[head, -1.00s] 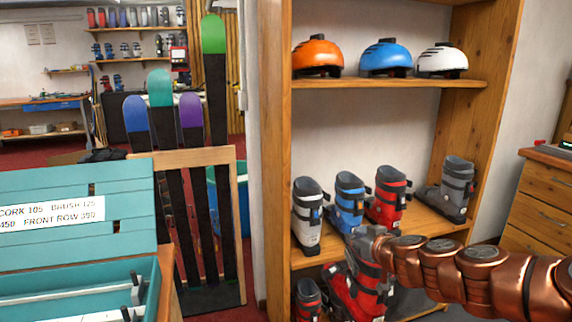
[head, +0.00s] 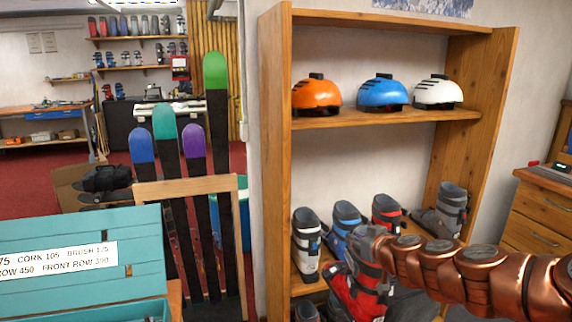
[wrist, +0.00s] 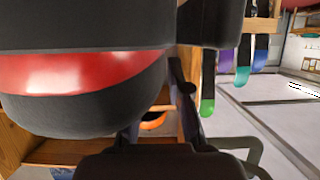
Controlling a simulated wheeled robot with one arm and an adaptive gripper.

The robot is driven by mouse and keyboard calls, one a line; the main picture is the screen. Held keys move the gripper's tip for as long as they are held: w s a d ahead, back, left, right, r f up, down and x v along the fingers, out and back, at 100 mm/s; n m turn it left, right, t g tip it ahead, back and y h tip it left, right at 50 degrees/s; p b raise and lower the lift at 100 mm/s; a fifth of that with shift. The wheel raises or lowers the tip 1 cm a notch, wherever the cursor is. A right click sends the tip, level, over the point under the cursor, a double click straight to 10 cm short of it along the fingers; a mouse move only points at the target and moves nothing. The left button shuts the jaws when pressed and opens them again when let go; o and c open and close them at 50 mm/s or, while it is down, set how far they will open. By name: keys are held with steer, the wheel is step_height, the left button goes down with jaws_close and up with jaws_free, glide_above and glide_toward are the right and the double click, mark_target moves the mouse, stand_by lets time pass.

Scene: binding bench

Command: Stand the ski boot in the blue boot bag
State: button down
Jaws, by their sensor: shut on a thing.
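In the head view a red and dark grey ski boot (head: 352,294) hangs at the end of my arm, in front of the shelf unit. My gripper (wrist: 160,125) is shut on it; in the head view the fingers are mostly hidden by the arm and boot. In the wrist view the boot (wrist: 95,72) fills the upper left, very close, as black parts with a red band. I cannot make out a blue boot bag in either view.
A wooden shelf unit (head: 375,120) holds helmets above and several boots below, close behind the held boot. A teal box (head: 60,250) is at the lower left. Skis (head: 193,200) stand in a wooden rack left of the shelf. A drawer chest (head: 540,210) is at the right.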

mark_target(351, 263)
steer(key=shift+r+p, duration=1)
steer(key=shift+r, duration=0.5)
steer(key=w+f+m+h, duration=0.1)
steer(key=f, duration=0.3)
steer(key=f+m+h, duration=0.1)
steer(key=f, duration=0.3)
steer(key=w+f+m+h, duration=0.1)
steer(key=f, duration=0.3)
steer(key=shift+w+d+f+t+h, duration=0.1)
steer(key=shift+w+d+t+h, duration=0.1)
steer(key=shift+w+t+h, duration=0.1)
steer(key=shift+w+a+f, duration=0.1)
steer(key=shift+a+f, duration=0.1)
steer(key=shift+f, duration=0.4)
